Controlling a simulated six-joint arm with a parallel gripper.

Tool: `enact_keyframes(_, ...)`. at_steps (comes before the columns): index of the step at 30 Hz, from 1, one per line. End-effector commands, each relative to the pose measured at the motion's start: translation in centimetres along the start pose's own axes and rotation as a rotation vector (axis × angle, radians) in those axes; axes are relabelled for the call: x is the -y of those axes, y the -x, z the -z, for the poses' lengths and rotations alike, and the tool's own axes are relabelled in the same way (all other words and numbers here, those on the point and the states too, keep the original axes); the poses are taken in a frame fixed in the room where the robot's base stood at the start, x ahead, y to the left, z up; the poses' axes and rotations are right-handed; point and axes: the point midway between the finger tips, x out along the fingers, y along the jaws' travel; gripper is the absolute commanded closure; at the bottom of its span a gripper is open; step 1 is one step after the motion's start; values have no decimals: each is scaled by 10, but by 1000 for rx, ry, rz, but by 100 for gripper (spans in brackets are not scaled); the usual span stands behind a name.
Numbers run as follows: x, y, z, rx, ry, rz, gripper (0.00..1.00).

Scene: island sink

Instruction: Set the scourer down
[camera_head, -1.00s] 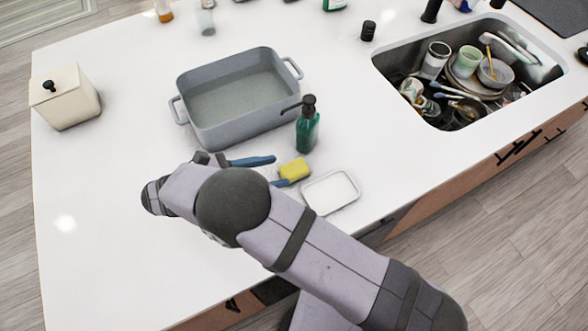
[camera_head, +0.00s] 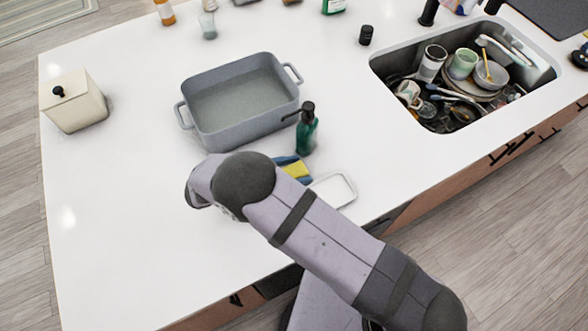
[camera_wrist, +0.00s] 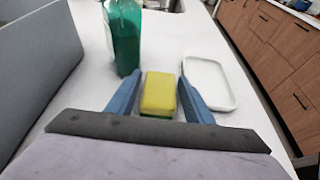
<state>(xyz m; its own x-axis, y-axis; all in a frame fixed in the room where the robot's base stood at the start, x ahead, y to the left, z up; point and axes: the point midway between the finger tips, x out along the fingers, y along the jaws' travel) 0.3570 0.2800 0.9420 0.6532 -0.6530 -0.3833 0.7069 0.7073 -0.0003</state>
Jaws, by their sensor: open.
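The scourer (camera_wrist: 159,94) is a yellow block with a green underside. In the wrist view it lies on the white counter between the two blue fingers of my gripper (camera_wrist: 158,95). The fingers are open, and a gap shows on each side of the scourer. In the head view the scourer (camera_head: 296,170) is partly hidden behind my arm, and only a blue part of my gripper (camera_head: 288,160) shows beside it. A shallow white dish (camera_wrist: 208,82) stands just right of the gripper, and the head view shows it too (camera_head: 333,190).
A green pump bottle (camera_head: 307,130) stands just behind the scourer. A grey two-handled basin (camera_head: 240,103) is to its left. A lidded cream canister (camera_head: 75,102) stands at far left. The sink (camera_head: 465,75) at right is full of dishes.

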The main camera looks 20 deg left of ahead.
Motion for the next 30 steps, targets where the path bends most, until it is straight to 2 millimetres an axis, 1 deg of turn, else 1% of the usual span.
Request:
enact_keyframes(5,0,0,0,0,0,-1,53)
enact_keyframes(6,0,0,0,0,0,-1,58)
enact_keyframes(8,0,0,0,0,0,-1,72)
enact_keyframes(9,0,0,0,0,0,-1,82)
enact_keyframes(10,0,0,0,0,0,0,84)
enact_keyframes(11,0,0,0,0,0,0,84)
enact_keyframes(12,0,0,0,0,0,-1,87)
enact_keyframes(23,0,1,-2,0,-1,-1,88)
enact_keyframes(30,-1,7,-16,-1,-3,-1,88)
